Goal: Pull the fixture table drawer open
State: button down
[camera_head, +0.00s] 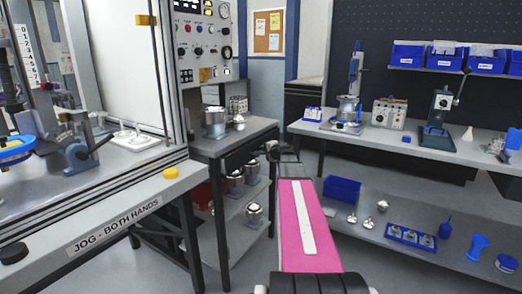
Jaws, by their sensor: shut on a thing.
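The fixture table (217,147) stands left of centre in the head view, a grey-topped table with dark legs and a lower shelf. My pink arm reaches forward to its right side. My gripper (272,147) is at the table's right edge, just under the top, small and dark in the picture. It is shut on the drawer handle, which is mostly hidden by the gripper and wrist. The drawer front is hard to make out at this size, and I cannot tell how far it stands out.
Metal housings (215,122) stand on the fixture table, and more are on its shelf (222,236). A grey bench (468,152) with tools runs along the right, with a blue bin (341,189) on its lower shelf. A press station with a yellow button (170,173) is at left.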

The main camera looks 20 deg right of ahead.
jog(key=s+d, duration=1.4)
jog(key=s, duration=0.4)
jog(key=shift+s+d, duration=0.3)
jog(key=shift+s, duration=0.1)
jog(key=c, duration=1.2)
grip_release()
jog(key=shift+s, duration=0.1)
jog(key=v, duration=1)
jog(key=shift+s+d, duration=0.15)
jog(key=shift+s, duration=0.15)
